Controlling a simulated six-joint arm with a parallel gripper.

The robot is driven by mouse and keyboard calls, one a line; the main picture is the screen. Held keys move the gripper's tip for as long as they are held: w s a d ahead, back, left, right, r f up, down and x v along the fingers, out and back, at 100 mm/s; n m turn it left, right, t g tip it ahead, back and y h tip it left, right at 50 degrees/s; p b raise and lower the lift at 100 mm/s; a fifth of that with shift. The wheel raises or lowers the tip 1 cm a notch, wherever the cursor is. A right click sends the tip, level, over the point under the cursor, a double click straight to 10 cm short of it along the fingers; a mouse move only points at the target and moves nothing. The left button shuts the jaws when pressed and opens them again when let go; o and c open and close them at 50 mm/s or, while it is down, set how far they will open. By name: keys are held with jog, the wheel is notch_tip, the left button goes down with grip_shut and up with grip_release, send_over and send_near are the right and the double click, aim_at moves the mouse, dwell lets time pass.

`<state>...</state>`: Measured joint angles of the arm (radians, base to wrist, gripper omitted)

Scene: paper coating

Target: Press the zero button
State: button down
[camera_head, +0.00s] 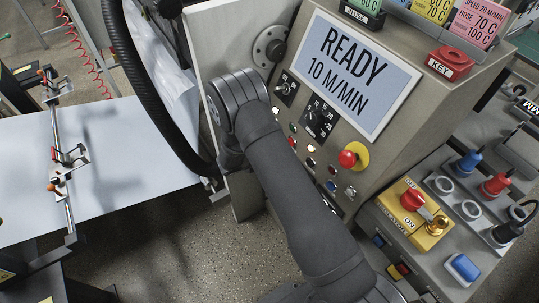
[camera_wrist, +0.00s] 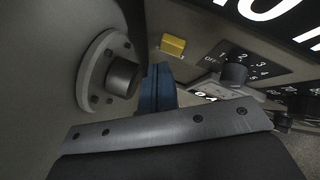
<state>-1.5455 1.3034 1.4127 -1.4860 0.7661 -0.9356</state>
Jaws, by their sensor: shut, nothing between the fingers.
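My gripper (camera_wrist: 158,76) shows in the wrist view as narrow blue fingers, shut and empty, pointing at the grey control panel (camera_head: 397,118). In the wrist view a yellow button (camera_wrist: 173,46) is just beyond and slightly right of the fingertips; I see no clear contact. No button is readably marked zero, so I cannot tell which one it is. In the head view my arm hides my gripper and part of the panel. Small coloured buttons, among them a green one (camera_head: 292,128), sit right of my arm.
A round flange with a dark knob (camera_wrist: 122,77) stands close left of the fingers. A numbered rotary knob (camera_wrist: 235,72) is to their right. The panel bears a READY display (camera_head: 348,72), a red emergency button on yellow (camera_head: 348,158) and a red key box (camera_head: 450,63).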

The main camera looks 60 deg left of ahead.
jog(key=shift+w, duration=0.1)
jog(key=shift+w, duration=0.35)
jog(key=shift+w, duration=0.4)
dwell(0.5)
jog(key=shift+s, duration=0.85)
jog(key=shift+s, duration=2.5)
